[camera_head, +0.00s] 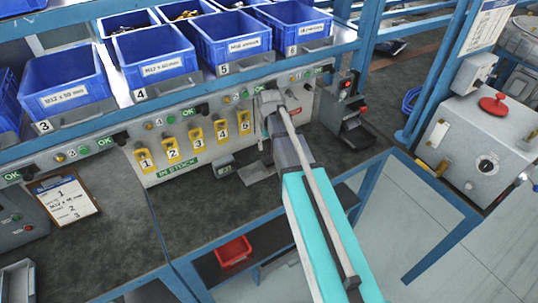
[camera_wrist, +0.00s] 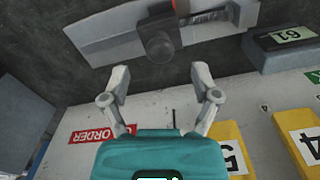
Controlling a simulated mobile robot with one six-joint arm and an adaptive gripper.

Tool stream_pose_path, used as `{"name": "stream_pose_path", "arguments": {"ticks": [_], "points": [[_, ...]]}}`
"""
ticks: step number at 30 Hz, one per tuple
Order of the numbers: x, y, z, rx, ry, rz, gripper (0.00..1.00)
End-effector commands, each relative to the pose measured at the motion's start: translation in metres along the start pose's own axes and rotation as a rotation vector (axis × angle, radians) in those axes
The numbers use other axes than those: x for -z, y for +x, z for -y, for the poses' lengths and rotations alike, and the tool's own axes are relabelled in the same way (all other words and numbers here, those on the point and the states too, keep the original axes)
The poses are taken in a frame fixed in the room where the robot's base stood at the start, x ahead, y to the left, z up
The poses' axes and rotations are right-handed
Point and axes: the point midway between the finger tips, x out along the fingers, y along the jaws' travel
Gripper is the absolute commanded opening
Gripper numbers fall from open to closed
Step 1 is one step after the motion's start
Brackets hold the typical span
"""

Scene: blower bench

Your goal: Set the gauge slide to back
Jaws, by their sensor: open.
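The gauge slide is a dark rounded knob (camera_wrist: 158,44) at the top middle of the wrist view, on or just over a grey metal plate (camera_wrist: 105,30). A red piece (camera_wrist: 181,8) and a toothed or ruled strip lie beside it. In the head view the grey plate (camera_head: 258,173) is on the bench below the yellow tags, and my arm hides part of that area. My gripper (camera_wrist: 161,74) is open and empty, its two fingertips apart and just short of the knob in the picture. I cannot tell its height over the bench.
A small display box (camera_wrist: 285,45) stands beside the plate, in front of a panel with yellow numbered tags (camera_head: 171,150). Blue bins (camera_head: 159,62) line the shelf above. A black device (camera_head: 350,125) stands to the right. The dark bench top (camera_head: 195,212) is mostly clear at the front.

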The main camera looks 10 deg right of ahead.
Motion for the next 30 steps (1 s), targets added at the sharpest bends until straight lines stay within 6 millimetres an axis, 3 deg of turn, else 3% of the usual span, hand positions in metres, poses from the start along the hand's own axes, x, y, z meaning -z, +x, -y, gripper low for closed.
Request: {"name": "stream_pose_path", "arguments": {"ticks": [9, 26, 30], "points": [[0.0, 0.025, 0.0, 0.0, 0.0, 0.0, 0.79], [0.0, 0.03, 0.0, 0.0, 0.0, 0.0, 0.79], [0.0, 0.03, 0.0, 0.0, 0.0, 0.0, 0.57]]}}
